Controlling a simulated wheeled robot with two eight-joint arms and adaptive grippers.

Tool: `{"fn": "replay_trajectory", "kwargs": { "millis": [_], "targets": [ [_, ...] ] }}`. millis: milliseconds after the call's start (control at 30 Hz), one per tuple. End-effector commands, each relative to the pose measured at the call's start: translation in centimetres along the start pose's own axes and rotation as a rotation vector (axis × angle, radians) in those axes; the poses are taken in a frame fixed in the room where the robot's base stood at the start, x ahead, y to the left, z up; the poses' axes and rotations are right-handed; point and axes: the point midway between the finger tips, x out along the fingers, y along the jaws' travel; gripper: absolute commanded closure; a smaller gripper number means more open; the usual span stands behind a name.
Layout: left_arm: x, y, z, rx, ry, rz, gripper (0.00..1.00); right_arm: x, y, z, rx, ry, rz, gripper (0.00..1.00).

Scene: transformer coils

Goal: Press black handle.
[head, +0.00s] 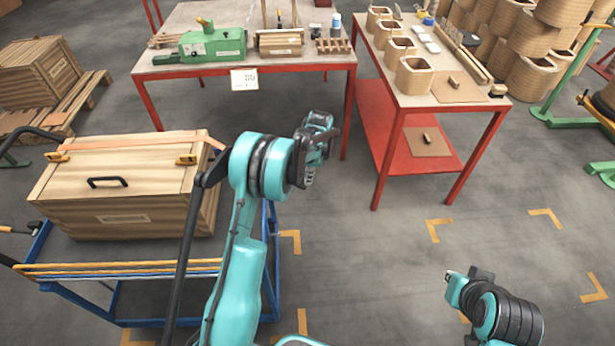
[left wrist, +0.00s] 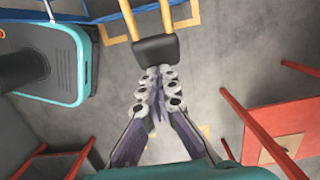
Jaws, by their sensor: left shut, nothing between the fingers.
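A long black bar (head: 190,235) rises beside the crate's right side. My left gripper (head: 318,150) is to the right of the crate, apart from its handle. In the left wrist view its fingers (left wrist: 158,88) are together and empty. A black block (left wrist: 155,48) on two yellow bars lies just beyond the fingertips; I cannot tell whether they touch. My right gripper (head: 454,277) is low at the right, its fingers unclear.
The crate rests on a blue cart (head: 273,270) with orange rails. A red-legged table (head: 300,62) holds a green machine (head: 213,42). Another red table (head: 465,100) carries wooden coil forms.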

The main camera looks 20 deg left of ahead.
Motion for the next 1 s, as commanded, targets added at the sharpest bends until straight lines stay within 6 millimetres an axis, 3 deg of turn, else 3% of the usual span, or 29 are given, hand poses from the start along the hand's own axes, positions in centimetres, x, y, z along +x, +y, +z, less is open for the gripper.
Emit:
{"fn": "replay_trajectory", "kwargs": {
  "millis": [200, 767, 1000],
  "targets": [
    [0.9, 0.0, 0.0, 0.000, 0.000, 0.001, 1.00, 0.3, 0.0, 0.2, 0.000, 0.000, 0.000, 1.00],
    [1.2, 0.1, 0.1, -0.001, -0.001, 0.002, 1.00, 0.3, 0.0, 0.2, 0.000, 0.000, 0.000, 1.00],
    [-0.3, 0.4, -0.7, 0.001, 0.000, 0.001, 1.00, -0.3, 0.0, -0.2, 0.000, 0.000, 0.000, 1.00]
  ]
}}
